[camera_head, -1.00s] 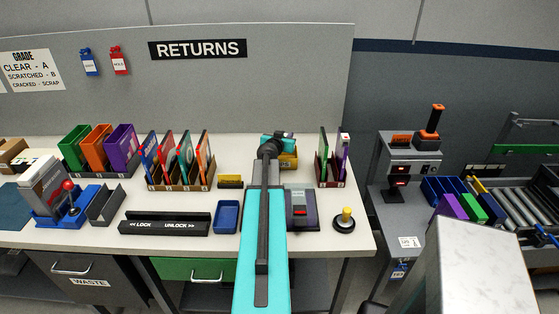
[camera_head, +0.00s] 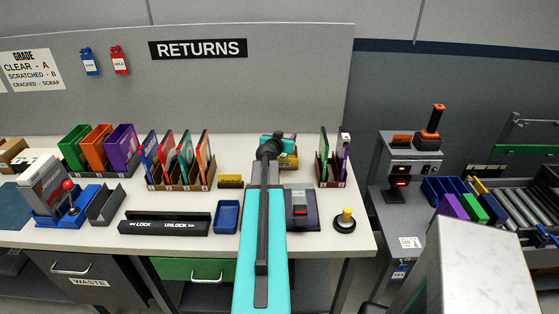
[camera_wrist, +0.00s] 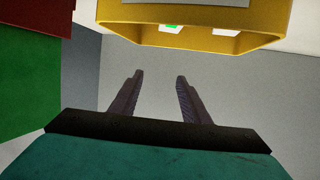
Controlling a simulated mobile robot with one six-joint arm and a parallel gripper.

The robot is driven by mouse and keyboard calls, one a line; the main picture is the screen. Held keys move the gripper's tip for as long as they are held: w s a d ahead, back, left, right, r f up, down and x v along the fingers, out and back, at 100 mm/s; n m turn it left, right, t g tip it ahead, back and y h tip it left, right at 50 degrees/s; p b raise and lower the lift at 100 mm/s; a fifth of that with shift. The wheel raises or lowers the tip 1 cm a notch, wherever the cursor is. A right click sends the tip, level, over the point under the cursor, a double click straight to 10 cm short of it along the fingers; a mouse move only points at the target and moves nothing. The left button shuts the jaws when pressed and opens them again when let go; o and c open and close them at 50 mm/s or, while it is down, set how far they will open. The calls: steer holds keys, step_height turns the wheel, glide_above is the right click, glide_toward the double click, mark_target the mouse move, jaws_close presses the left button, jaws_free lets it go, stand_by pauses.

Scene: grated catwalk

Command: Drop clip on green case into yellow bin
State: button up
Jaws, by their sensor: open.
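The yellow bin (camera_head: 288,161) stands at the back of the white bench, its label partly hidden by my arm. In the wrist view the yellow bin (camera_wrist: 190,20) fills the top, with two pale patches, one touched with green, at its edge; I cannot tell what they are. My gripper (camera_wrist: 158,76) is open, with nothing visible between its fingers, apart from the bin in that view. In the head view its teal body is right at the bin. A green case (camera_head: 323,145) stands in the dark red rack to the right; a green surface (camera_wrist: 30,85) fills the wrist view's left. I cannot make out a clip.
The dark red rack (camera_head: 330,183) also holds a purple-and-white case (camera_head: 343,155). Left are a blue tray (camera_head: 227,216), a small yellow-black block (camera_head: 230,181) and a case rack (camera_head: 180,186).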

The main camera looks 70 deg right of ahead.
steer(key=p+v, duration=0.2)
steer(key=v, duration=1)
steer(key=shift+p, duration=0.4)
stand_by(0.3)
steer(key=shift+a+r, duration=0.1)
steer(key=shift+a, duration=0.1)
stand_by(0.9)
